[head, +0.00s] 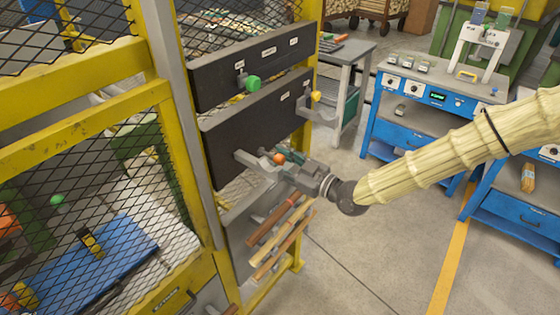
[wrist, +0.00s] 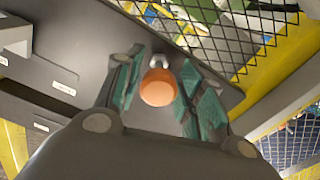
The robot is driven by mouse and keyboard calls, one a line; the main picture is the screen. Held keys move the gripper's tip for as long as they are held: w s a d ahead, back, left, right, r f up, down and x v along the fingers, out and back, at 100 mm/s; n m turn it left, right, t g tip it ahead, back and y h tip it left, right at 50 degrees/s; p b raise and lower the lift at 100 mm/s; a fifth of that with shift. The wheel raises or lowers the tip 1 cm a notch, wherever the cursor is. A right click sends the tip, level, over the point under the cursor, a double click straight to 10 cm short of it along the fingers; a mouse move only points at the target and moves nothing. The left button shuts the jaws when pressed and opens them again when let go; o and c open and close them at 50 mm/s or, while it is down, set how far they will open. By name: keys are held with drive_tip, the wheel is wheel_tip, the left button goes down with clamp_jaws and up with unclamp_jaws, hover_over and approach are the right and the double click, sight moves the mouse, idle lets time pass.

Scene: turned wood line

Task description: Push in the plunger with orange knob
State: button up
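The plunger's orange knob (head: 279,158) stands out from the front of the dark panel in the head view, low on the yellow-framed cabinet. In the wrist view the orange knob (wrist: 157,88) is near the middle, with a short metal rod (wrist: 158,61) behind it reaching to the panel. My gripper (head: 276,163) is at the knob in the head view. In the wrist view my gripper (wrist: 163,78) is open, with one green-padded finger on each side of the knob. Gaps show between the pads and the knob. Whether the knob touches the palm cannot be told.
Wire mesh (head: 110,185) in a yellow frame is on the left. Wooden bars (head: 280,235) lie below my gripper. Blue workbenches (head: 425,100) stand right, beyond open floor.

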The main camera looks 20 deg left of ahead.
sight(270, 156)
clamp_jaws()
drive_tip(key=shift+a, duration=0.1)
drive_tip(key=b+x, duration=0.2)
drive_tip(key=x, duration=0.1)
drive_tip(key=shift+f, duration=0.1)
drive_tip(key=shift+o, duration=0.5)
unclamp_jaws()
drive_tip(key=o, duration=0.4)
drive_tip(key=shift+w+a, duration=0.1)
drive_tip(key=shift+a, duration=0.1)
drive_tip(key=shift+d, duration=0.1)
drive_tip(key=shift+d, duration=0.1)
